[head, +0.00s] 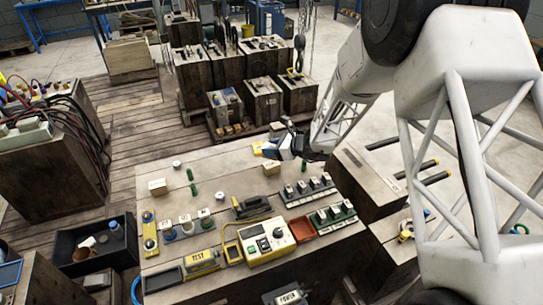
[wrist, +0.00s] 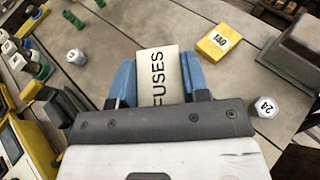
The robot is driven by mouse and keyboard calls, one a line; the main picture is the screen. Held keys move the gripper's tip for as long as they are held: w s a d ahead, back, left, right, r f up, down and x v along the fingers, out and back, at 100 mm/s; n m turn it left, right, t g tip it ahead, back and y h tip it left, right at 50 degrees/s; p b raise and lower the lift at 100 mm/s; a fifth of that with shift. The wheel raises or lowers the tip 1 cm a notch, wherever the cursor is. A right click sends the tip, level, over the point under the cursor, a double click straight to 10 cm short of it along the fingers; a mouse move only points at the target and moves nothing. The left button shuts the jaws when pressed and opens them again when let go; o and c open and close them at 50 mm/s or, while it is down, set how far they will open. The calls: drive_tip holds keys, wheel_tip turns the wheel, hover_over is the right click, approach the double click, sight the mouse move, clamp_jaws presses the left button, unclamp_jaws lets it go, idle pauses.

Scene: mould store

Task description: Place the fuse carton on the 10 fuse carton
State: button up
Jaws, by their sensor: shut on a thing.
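My gripper (wrist: 158,80) is shut on a cream fuse carton (wrist: 158,70) marked FUSES, with a blue finger on each side. In the head view my gripper (head: 284,150) is over the far part of the bench. A small cream carton (head: 271,168) shows just below the fingers there; it looks like the held one, but its label is not legible. Another cream carton (head: 157,187) sits on the bench at the left; its marking is too small to read, so I cannot tell whether it is the 10 fuse carton.
A yellow block (wrist: 218,40) with a number lies beside my gripper. A white numbered nut (wrist: 265,106) is nearby. Green cylinders (head: 193,189), a yellow tester (head: 267,241) and terminal blocks (head: 305,190) stand on the bench.

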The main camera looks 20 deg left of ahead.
drive_tip(key=shift+f, duration=0.1)
drive_tip(key=shift+f, duration=1.65)
drive_tip(key=shift+f, duration=0.15)
drive_tip(key=o, duration=1)
drive_tip(key=shift+o, duration=0.2)
drive_tip(key=shift+d+r, duration=0.15)
drive_tip(key=shift+r, duration=0.05)
drive_tip(key=v, duration=1.1)
drive_tip(key=shift+d, duration=0.35)
drive_tip(key=shift+r, duration=0.1)
